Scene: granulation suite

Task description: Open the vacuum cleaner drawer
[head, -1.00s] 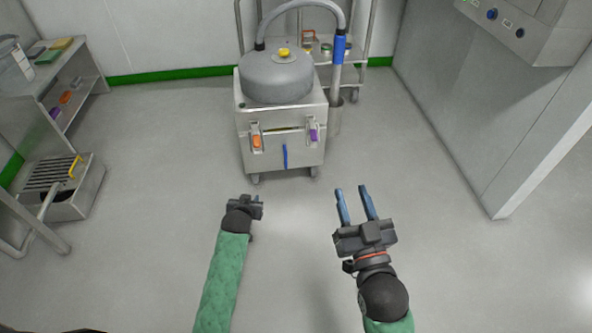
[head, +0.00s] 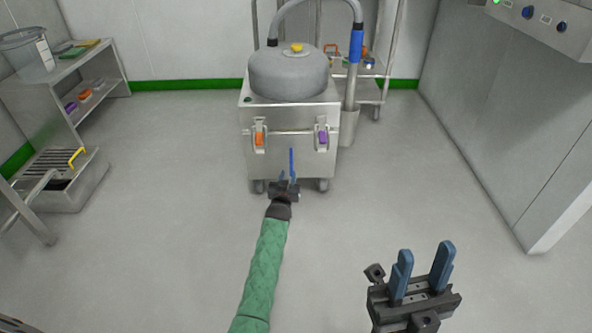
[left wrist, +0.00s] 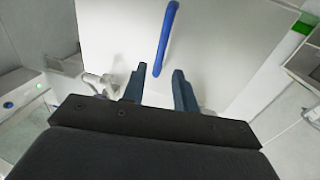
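The vacuum cleaner (head: 288,92) is a grey dome on a steel box on casters, against the back of the room. The drawer front (head: 268,152) is the lower face of the box, with an upright blue handle (head: 292,163). An orange latch (head: 259,138) and a purple latch (head: 322,137) sit at its top edge. My left gripper (head: 288,178) is just in front of the handle, with its fingers apart. In the left wrist view the blue handle (left wrist: 166,38) stands beyond the open fingertips, nothing between them. My right gripper (head: 426,262) is open and empty, low at the right.
A steel shelf (head: 88,62) and a low grated step (head: 78,190) stand at the left. A trolley (head: 372,72) is behind the vacuum. A wall with a control panel (head: 545,25) is at the right. The floor between is clear.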

